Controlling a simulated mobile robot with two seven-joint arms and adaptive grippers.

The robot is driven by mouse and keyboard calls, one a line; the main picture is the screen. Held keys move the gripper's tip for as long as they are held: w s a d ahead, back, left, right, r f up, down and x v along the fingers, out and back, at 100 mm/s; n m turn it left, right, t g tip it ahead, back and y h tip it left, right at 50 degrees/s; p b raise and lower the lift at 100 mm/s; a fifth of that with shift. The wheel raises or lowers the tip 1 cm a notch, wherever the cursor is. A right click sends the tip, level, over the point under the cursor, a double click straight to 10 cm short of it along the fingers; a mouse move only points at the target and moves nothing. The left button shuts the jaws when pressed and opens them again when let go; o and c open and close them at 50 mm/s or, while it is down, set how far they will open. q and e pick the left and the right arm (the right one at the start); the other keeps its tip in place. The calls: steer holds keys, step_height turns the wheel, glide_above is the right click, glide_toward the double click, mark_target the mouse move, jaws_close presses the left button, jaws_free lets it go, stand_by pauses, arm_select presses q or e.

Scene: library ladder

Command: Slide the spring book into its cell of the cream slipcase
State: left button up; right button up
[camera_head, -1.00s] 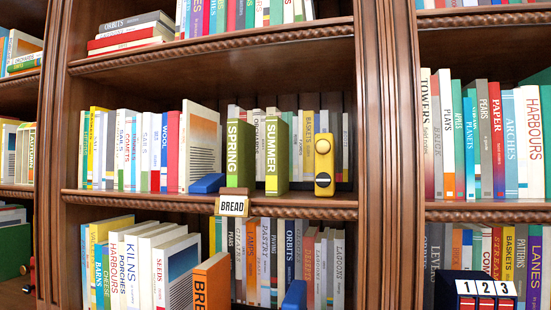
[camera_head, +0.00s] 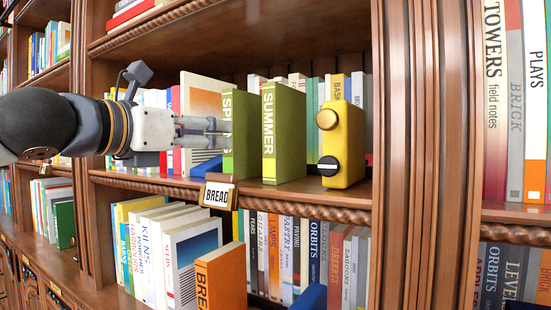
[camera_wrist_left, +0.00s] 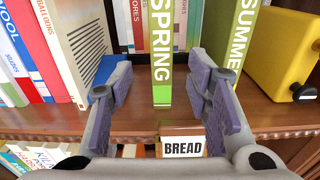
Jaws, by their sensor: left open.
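The green spring book (camera_head: 241,142) stands upright on the middle shelf, its spine partly hidden by my left gripper (camera_head: 214,131) in the head view. In the left wrist view the spring book (camera_wrist_left: 161,45) shows its spine facing me, between the two spread fingers of my left gripper (camera_wrist_left: 160,84). The gripper is open, with a finger to each side of the spine and visible gaps. The similar green summer book (camera_head: 284,135) stands just to the right. I cannot make out a cream slipcase. My right gripper is not in view.
A yellow block with knobs (camera_head: 345,140) stands right of the summer book, and a blue bookend (camera_head: 207,168) lies left of the spring book. A BREAD label (camera_head: 217,195) hangs at the shelf edge. Below, an orange book (camera_head: 220,278) sticks out.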

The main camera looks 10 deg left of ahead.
mark_target(243, 126)
arm_select(q)
steer(key=shift+w+r, duration=0.25)
steer(key=shift+r, duration=0.6)
steer(key=x, duration=0.9)
steer(key=shift+w+d+r, duration=0.15)
steer(key=shift+w+d, duration=0.15)
steer(key=shift+s, duration=0.1)
steer(key=shift+c, duration=1.1)
jaws_close()
